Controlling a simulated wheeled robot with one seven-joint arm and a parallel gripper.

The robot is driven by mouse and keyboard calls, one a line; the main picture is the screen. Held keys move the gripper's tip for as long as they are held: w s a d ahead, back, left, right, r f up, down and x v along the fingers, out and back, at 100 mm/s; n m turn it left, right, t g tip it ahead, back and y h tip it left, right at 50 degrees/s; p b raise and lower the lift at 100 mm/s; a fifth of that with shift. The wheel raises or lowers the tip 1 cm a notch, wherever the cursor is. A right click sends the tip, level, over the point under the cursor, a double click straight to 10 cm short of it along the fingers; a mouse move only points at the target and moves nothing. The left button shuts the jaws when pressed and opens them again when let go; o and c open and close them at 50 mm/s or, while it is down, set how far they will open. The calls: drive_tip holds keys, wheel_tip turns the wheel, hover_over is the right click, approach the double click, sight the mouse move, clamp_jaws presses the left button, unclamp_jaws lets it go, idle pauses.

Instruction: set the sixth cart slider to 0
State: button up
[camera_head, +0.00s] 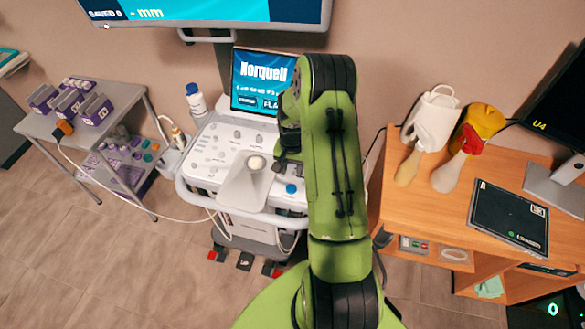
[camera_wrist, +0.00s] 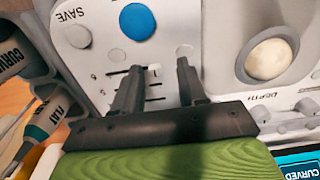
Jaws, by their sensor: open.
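The ultrasound cart (camera_head: 205,160) stands at the middle of the head view, its white panel holding knobs, a trackball and a blue button (camera_head: 291,189). My gripper (camera_head: 283,165) is over the right side of the panel, partly hidden by my arm. In the wrist view my gripper (camera_wrist: 160,68) is open, its two dark fingers pointing at the panel. A small pale slider knob (camera_wrist: 154,67) shows between the fingertips, with slot marks below it. Contact with the fingers cannot be told. A digit printed at the left is upside down or unclear. The rest of the slider row is hidden.
The blue button (camera_wrist: 137,21) and a grey SAVE button (camera_wrist: 78,36) lie just beyond the fingers. The trackball (camera_wrist: 269,58) is to the right. Probes (camera_wrist: 45,118) hang at the left edge. A wooden desk (camera_head: 400,215) stands right of the cart, a grey trolley (camera_head: 60,128) left.

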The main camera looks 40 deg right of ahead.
sight(292, 172)
wheel_tip(292, 172, up, 16)
drive_tip(key=shift+p, duration=0.45)
drive_tip(key=s+a+r+n+t+h, duration=0.15)
drive_tip(key=s+a+r+n, duration=0.45)
drive_tip(key=a+r, duration=0.6)
drive_tip(key=s+a+r+n+t, duration=0.2)
drive_tip(key=s+a, duration=0.1)
drive_tip(key=s, duration=0.4)
drive_tip(key=s+a+r+n+t+y, duration=0.1)
drive_tip(key=s+a, duration=0.3)
drive_tip(key=s, duration=0.4)
drive_tip(key=shift+r+n+t, duration=0.35)
drive_tip(key=shift+n+t, duration=0.2)
drive_tip(key=shift+n, duration=0.15)
drive_tip(key=shift+y, duration=0.25)
